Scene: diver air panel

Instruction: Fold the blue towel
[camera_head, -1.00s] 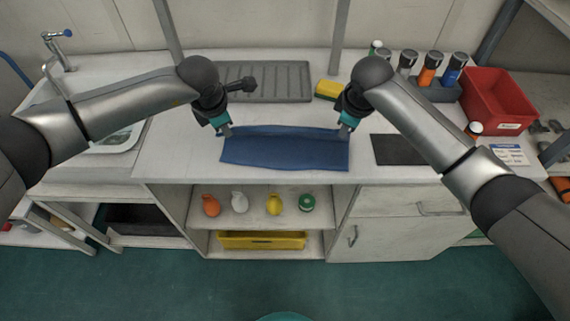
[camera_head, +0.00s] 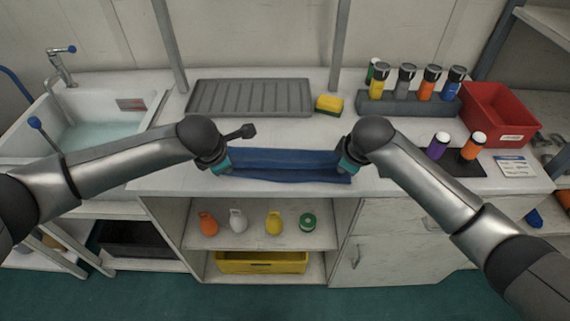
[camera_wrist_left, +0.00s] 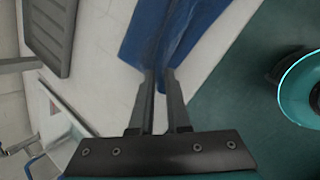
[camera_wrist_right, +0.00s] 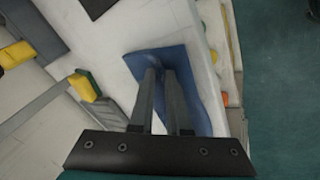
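The blue towel (camera_head: 285,158) lies on the white bench near its front edge. It shows as two long bands with a crease or raised edge running left to right between them. My left gripper (camera_head: 230,171) is at the towel's left end. In the left wrist view its fingers (camera_wrist_left: 159,75) are close together with blue cloth (camera_wrist_left: 165,35) between and beyond the tips. My right gripper (camera_head: 343,172) is at the towel's right end. In the right wrist view its fingers (camera_wrist_right: 158,70) are close together on the cloth (camera_wrist_right: 195,85). My wrists partly hide both ends.
A grey ribbed tray (camera_head: 250,97) and a yellow sponge (camera_head: 329,104) lie behind the towel. A rack (camera_head: 405,106) of bottles and a red bin (camera_head: 500,115) stand at right. A sink (camera_head: 90,130) is at left.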

